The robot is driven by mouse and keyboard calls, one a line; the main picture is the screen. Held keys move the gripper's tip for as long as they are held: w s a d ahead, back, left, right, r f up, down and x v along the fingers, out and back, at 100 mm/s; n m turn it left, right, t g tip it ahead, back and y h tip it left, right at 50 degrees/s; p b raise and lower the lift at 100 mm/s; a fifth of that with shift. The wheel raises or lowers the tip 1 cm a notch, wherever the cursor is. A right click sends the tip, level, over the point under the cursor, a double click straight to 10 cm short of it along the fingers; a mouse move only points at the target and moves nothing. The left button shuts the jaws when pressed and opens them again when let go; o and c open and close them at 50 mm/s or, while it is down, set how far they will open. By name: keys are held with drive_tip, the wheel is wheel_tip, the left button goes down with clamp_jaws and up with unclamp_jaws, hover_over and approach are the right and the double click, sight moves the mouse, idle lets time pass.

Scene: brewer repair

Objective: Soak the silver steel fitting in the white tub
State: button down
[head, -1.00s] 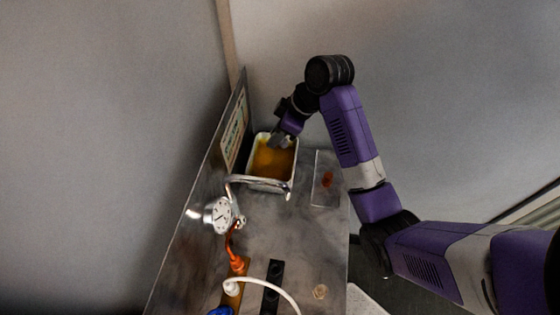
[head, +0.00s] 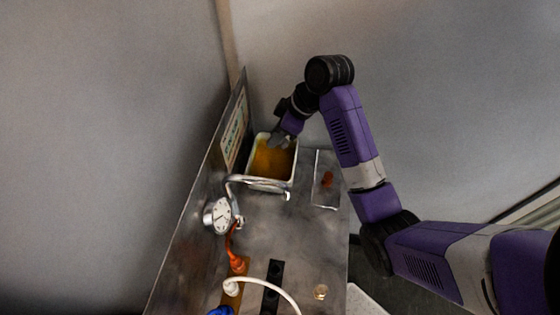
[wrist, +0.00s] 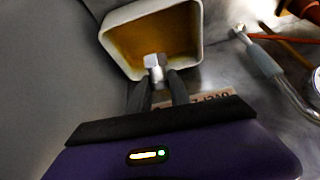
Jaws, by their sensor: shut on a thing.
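The white tub (head: 291,172) stands at the far end of the metal counter and holds amber liquid. The tub also shows in the wrist view (wrist: 118,32). My gripper (wrist: 158,80) is shut on the silver steel fitting (wrist: 153,62), which sticks out past the fingertips. In the wrist view the fitting overlaps the tub's near rim and the liquid; I cannot tell whether it touches the liquid. In the head view my gripper (head: 280,139) is over the far part of the tub, and the fitting is hard to make out there.
A bent metal pipe (head: 262,180) crosses just in front of the tub. A round dial gauge (head: 218,215) is at the left panel. A clear tray with a red-orange piece (head: 327,180) lies right of the tub.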

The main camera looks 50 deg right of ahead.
drive_tip(key=shift+r, duration=2)
